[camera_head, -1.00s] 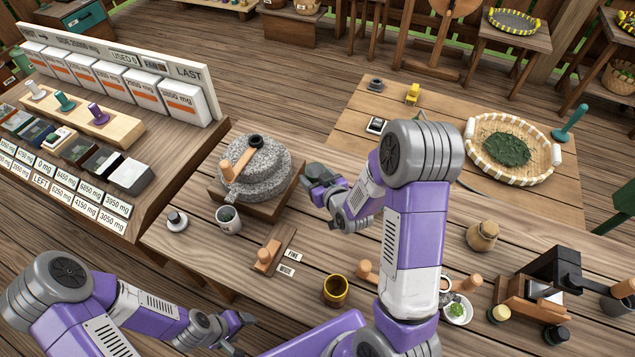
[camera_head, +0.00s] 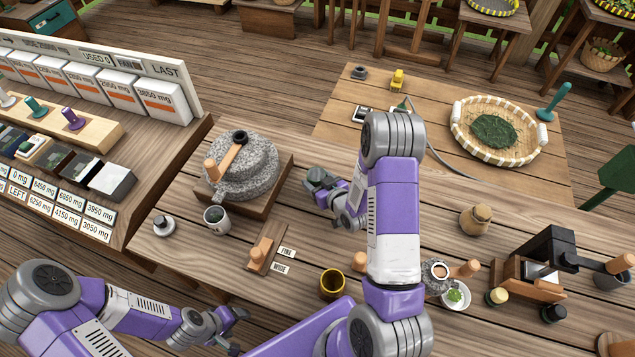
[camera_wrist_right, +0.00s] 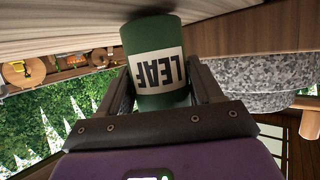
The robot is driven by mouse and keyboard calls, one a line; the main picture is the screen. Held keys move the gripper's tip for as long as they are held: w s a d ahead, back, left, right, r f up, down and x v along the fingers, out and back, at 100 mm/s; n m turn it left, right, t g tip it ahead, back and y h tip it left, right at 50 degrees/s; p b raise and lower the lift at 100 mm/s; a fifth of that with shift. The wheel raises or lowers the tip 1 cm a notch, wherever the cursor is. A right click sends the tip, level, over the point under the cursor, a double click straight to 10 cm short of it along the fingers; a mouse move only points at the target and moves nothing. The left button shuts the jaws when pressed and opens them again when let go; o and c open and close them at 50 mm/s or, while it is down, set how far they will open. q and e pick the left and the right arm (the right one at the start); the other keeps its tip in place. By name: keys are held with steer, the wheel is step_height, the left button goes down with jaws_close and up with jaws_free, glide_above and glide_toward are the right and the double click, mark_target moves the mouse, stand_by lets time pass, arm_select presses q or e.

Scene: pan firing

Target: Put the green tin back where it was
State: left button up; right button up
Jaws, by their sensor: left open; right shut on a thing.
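The green tin (camera_wrist_right: 158,60), with a white LEAF label that reads upside down, is between the fingers of my right gripper (camera_wrist_right: 160,92) in the right wrist view. In the head view my right gripper (camera_head: 320,186) is over the wooden table, just right of the stone mill; the tin there is small and mostly hidden by the gripper. My left gripper (camera_head: 238,322) is open and empty at the lower left, near the table's front edge.
The stone mill (camera_head: 245,165) stands on a wooden base left of my right gripper. A grey cup (camera_head: 217,220), a brass cup (camera_head: 332,283) and a corked jar (camera_head: 475,219) stand on the table. A woven tray (camera_head: 465,150) with green leaves lies at the back right.

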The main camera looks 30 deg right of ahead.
steer(key=shift+f, duration=0.25)
steer(key=shift+f, duration=0.1)
steer(key=o, duration=1.1)
steer(key=shift+s+r, duration=0.2)
steer(key=shift+r, duration=0.05)
steer(key=v, duration=0.7)
steer(key=shift+s, duration=0.1)
